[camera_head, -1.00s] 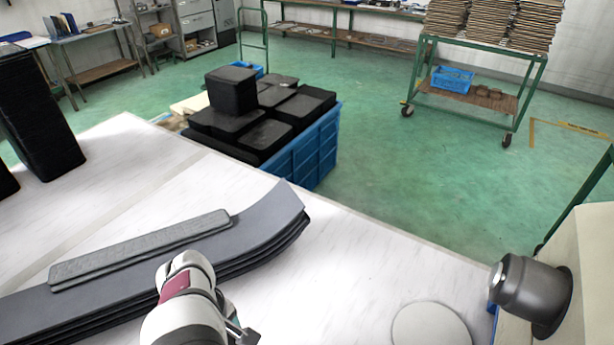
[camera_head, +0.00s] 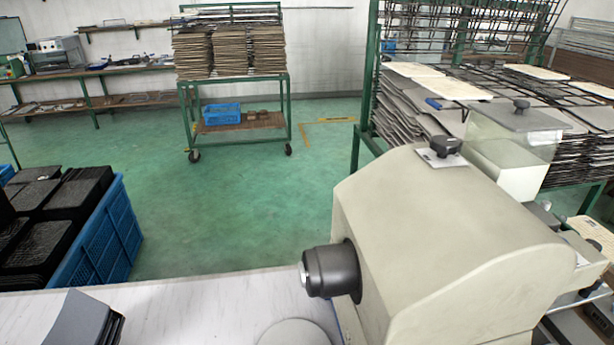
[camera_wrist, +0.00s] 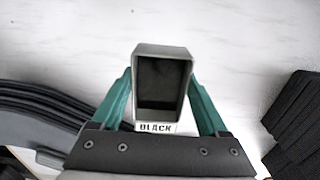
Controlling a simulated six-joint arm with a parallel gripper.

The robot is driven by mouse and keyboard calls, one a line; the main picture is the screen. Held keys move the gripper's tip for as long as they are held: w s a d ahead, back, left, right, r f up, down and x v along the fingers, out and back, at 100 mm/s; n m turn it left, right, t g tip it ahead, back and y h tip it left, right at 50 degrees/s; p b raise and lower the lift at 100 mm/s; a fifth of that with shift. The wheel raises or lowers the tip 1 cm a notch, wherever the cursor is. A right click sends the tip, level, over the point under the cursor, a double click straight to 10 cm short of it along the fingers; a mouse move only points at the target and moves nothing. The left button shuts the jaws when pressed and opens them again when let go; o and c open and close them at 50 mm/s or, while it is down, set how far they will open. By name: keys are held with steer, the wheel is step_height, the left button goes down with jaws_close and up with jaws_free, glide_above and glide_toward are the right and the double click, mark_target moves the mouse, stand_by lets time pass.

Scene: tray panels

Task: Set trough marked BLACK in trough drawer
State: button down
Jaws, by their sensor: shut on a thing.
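The trough marked BLACK (camera_wrist: 161,50) is a small grey open box with a dark inside and a white label reading BLACK at its near end. It shows in the wrist view, between the two green fingers of my gripper (camera_wrist: 160,78). My gripper is shut on its sides. A white marbled surface lies beneath; the gap to it is hard to judge. Neither my gripper nor the trough shows in the head view. I cannot make out a trough drawer in either view.
Dark stacked strips (camera_wrist: 40,108) lie left of my gripper and a black ribbed stack (camera_wrist: 295,120) lies right. In the head view, a large beige machine (camera_head: 450,240) stands at the table's right, with a blue crate (camera_head: 108,235) beyond the table at left.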

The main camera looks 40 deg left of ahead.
steer(key=s+f, duration=0.1)
steer(key=s, duration=0.1)
steer(key=s+f, duration=0.1)
steer(key=s, duration=0.1)
steer(key=s+f, duration=0.1)
steer(key=shift+s+a+f, duration=0.3)
steer(key=shift+s, duration=0.1)
step_height(320, 180, down, 3)
steer(key=shift+f, duration=0.15)
step_height(320, 180, up, 8)
steer(key=shift+f, duration=0.25)
